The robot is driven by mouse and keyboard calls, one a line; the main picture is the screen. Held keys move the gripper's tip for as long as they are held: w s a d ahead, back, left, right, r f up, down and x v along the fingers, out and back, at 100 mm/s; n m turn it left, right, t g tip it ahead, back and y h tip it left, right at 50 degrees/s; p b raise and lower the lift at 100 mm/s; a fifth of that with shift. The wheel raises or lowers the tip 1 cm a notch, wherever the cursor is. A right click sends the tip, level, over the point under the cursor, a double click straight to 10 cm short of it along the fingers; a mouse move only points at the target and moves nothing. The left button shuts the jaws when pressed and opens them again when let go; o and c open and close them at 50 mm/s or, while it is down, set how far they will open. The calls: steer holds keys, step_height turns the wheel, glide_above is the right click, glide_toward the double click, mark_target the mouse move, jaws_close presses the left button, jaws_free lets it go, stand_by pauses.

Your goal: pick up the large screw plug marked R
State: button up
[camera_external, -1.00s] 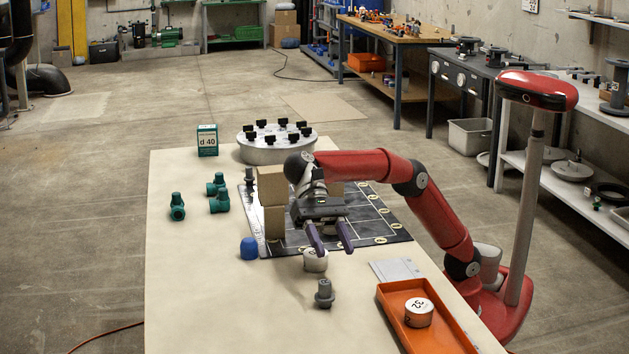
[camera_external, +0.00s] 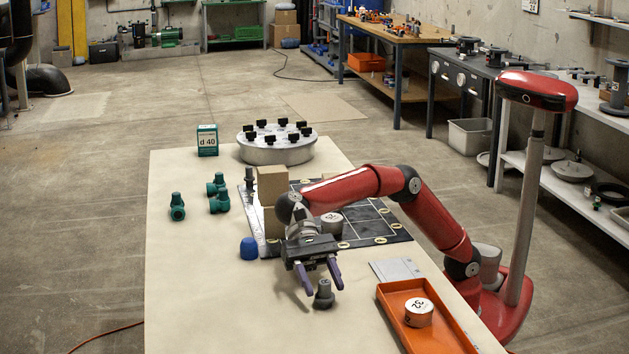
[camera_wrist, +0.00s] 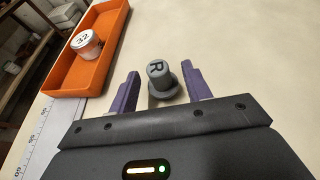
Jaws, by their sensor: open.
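The large grey screw plug (camera_external: 324,294) stands upright on the table near its front. In the wrist view the plug (camera_wrist: 160,77) shows a dark R on its round top. My gripper (camera_external: 322,289) is open above the table. Its two purple fingers point down towards the plug. In the wrist view my gripper (camera_wrist: 161,82) has one finger on each side of the plug, with gaps showing between the fingers and the plug. I cannot tell how far the fingertips are above the tabletop.
The front left tabletop is clear.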

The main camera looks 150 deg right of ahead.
mark_target(327, 293)
steer(key=x, duration=0.3)
steer(key=shift+w+a+f, duration=0.15)
steer(key=shift+a, duration=0.15)
steer(key=c, duration=1.1)
